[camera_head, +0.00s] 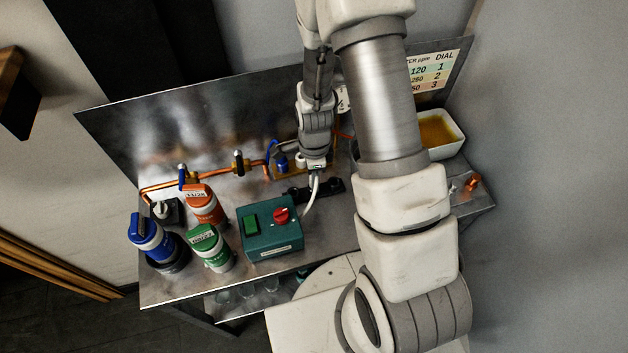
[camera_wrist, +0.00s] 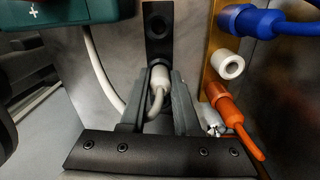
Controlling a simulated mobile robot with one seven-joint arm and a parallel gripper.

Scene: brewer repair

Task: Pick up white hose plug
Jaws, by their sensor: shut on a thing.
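The white hose plug (camera_wrist: 159,76) is between the two fingers of my gripper (camera_wrist: 158,82) in the wrist view, and the gripper is shut on it. Its white hose bends down between the fingers. The plug's tip is close to a black holder plate (camera_wrist: 158,30) with a round hole; whether it is still seated there I cannot tell. In the head view my gripper (camera_head: 315,164) is low over the metal bench, with the white hose (camera_head: 312,194) curving from it toward the teal box (camera_head: 270,234).
A brass block (camera_wrist: 214,62) at right in the wrist view carries a blue plug (camera_wrist: 250,22), an empty white socket (camera_wrist: 229,65) and an orange plug (camera_wrist: 226,103). Blue, orange and green canisters (camera_head: 210,247) stand left on the bench. A white tray (camera_head: 440,131) is at right.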

